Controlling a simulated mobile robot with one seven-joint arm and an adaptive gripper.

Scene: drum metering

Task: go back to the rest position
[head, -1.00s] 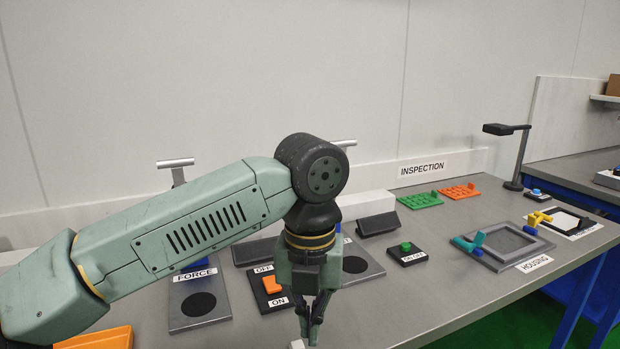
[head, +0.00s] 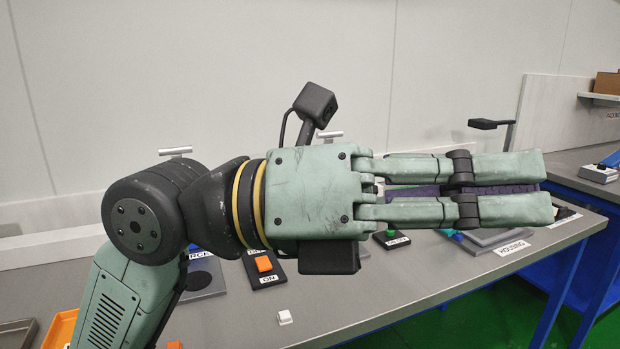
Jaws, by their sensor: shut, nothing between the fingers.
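My gripper (head: 545,188) is raised above the bench in the head view. It lies level, with its fingers pointing right, and it is shut and empty. My forearm comes up from the lower left and my wrist bends right. The gripper and wrist hide much of the bench's back part, including the INSPECTION sign and the green and orange plates.
The grey bench (head: 400,295) is below. On it are an orange rocker switch (head: 264,263), a small white block (head: 284,317), a HOUSING label (head: 514,247) and an orange tray (head: 62,328). A dark lamp head (head: 490,124) stands beyond the fingertips.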

